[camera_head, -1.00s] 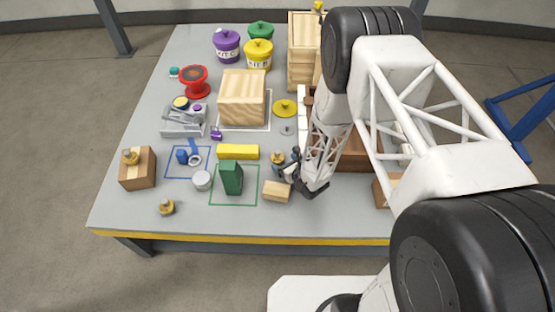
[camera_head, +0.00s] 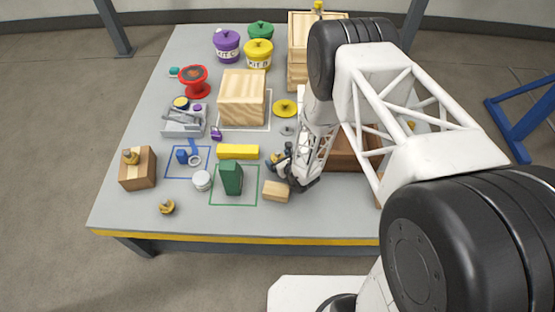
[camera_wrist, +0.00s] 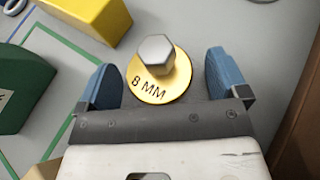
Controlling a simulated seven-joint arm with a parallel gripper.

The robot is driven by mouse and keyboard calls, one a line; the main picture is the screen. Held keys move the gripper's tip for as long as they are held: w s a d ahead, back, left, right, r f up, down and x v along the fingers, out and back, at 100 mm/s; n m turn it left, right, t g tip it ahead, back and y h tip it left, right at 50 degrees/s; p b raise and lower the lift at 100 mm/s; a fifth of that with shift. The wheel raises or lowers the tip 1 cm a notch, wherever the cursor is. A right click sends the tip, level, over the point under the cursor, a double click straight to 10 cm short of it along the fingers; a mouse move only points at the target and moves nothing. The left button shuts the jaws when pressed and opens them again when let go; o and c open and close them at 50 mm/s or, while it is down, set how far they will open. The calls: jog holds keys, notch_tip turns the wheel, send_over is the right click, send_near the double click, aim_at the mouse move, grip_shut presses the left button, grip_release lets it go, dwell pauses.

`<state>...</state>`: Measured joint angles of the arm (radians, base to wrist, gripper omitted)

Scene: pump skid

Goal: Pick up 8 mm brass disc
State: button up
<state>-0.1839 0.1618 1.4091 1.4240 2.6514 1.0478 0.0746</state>
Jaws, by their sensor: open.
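The 8 mm brass disc (camera_wrist: 151,92) is a flat gold disc marked "8 MM" with a grey hexagonal knob (camera_wrist: 154,54) on top. In the wrist view it lies near the middle, in front of my gripper's palm. My gripper (camera_wrist: 162,76) is open, with one blue fingertip on each side of the disc and visible gaps between. It holds nothing. In the head view my gripper (camera_head: 282,168) is low over the table, right of the green block, and mostly hides the disc.
A yellow block (camera_head: 238,152) and a green block (camera_head: 231,178) stand left of my gripper. A small wooden block (camera_head: 276,191) lies just in front of it. A brown wooden box (camera_head: 347,152) is close on the right. The table's front strip is mostly clear.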

dwell(0.4)
jog(key=c, duration=1)
jog(key=shift+c, duration=0.2)
jog(key=shift+r, duration=0.15)
jog(key=shift+r, duration=0.45)
jog(key=shift+a, duration=2.05)
notch_tip(320, 180, up, 14)
